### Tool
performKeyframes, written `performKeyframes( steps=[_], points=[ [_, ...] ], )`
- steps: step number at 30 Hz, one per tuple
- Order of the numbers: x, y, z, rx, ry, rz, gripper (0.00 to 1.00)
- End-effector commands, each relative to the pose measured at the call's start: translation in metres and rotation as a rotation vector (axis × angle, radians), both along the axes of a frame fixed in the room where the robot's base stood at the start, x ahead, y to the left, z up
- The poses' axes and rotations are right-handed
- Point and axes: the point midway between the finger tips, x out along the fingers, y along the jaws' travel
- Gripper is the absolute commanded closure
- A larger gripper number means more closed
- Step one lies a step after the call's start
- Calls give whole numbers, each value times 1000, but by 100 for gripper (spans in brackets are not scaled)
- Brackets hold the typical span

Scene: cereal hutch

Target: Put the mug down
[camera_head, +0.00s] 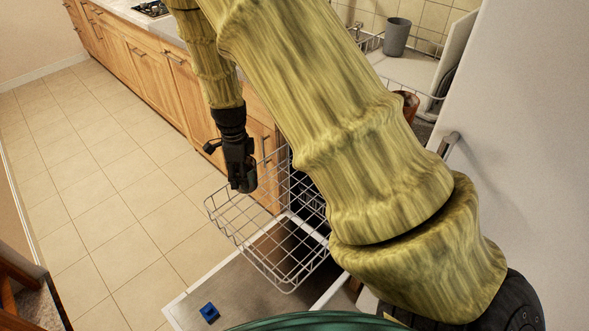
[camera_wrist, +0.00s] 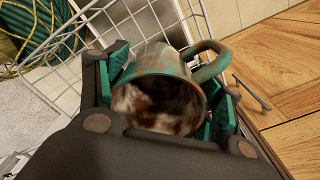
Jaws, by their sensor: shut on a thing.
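The mug (camera_wrist: 160,66) is green with rusty brown patches. In the wrist view my gripper (camera_wrist: 172,95) is shut on it, with one green-padded finger on each side. Its open mouth faces the wrist camera, and its handle (camera_wrist: 211,62) sticks out at the upper right. In the head view my gripper (camera_head: 241,182) points down by the rear left part of a pulled-out wire rack (camera_head: 262,232). I cannot make out the mug there. The rack's wires also show beyond the mug in the wrist view (camera_wrist: 95,35). I cannot tell whether the mug touches the rack.
The opened appliance door (camera_head: 190,297) lies under the rack, with a small blue block (camera_head: 209,312) on it. Wooden cabinets (camera_head: 150,65) line the wall beside my gripper. A grey cup (camera_head: 396,37) stands on the counter. Tiled floor (camera_head: 100,165) at left is clear.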

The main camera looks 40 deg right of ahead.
Motion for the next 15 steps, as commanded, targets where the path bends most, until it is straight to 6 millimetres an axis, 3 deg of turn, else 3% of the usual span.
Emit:
performKeyframes(
  steps=[1,6,15],
  points=[
    [0,-5,-11,-2,-1,-72,66],
    [0,-16,-27,-5,-4,-310,66],
    [-1,-27,-39,-7,-8,-540,66]
  ],
)
